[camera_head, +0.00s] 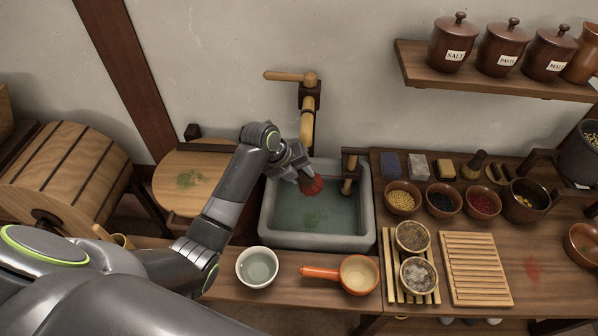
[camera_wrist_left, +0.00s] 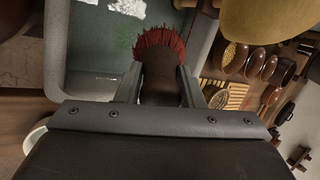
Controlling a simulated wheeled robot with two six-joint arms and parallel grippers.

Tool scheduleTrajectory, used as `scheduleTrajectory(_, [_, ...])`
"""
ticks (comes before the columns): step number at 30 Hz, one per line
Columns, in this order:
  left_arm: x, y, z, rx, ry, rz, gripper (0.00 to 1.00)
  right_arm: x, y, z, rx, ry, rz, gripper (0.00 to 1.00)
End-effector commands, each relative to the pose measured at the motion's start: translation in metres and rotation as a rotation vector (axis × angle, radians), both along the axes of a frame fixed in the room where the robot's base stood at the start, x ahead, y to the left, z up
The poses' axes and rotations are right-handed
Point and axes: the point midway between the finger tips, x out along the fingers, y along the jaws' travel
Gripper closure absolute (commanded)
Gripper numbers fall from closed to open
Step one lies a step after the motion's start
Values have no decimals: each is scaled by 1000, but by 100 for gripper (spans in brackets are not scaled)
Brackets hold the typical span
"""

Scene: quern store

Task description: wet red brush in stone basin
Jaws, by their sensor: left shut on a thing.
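The stone basin (camera_head: 270,215) is grey and square, set into the counter, with water and a green patch at its bottom. My left gripper (camera_head: 300,177) is over the basin's back part, shut on the red brush (camera_head: 311,186). The brush's dark handle is between the fingers and its red bristles point out over the basin. In the left wrist view the brush (camera_wrist_left: 160,42) stands between the two fingers (camera_wrist_left: 163,90), with the basin (camera_wrist_left: 57,45) beyond it. I cannot tell whether the bristles touch the water. My right gripper is not in view.
A wooden spout (camera_head: 307,125) stands just behind the gripper. A wooden post (camera_head: 349,172) rises at the basin's right side. A white bowl (camera_head: 257,267) and an orange-handled pan (camera_head: 355,274) are in front. Bowls of grain (camera_head: 402,197) stand on the right counter.

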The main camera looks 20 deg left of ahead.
Motion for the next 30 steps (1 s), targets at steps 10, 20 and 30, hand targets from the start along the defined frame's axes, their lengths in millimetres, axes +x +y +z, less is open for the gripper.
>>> scheduleTrajectory(10, [0,0,-39,0,1,1,84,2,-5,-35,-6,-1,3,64])
scheduleTrajectory(20, [-1,0,-71,1,2,2,84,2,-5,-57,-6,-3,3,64])
scheduleTrajectory(30, [0,0,-105,1,2,2,84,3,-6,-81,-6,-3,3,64])
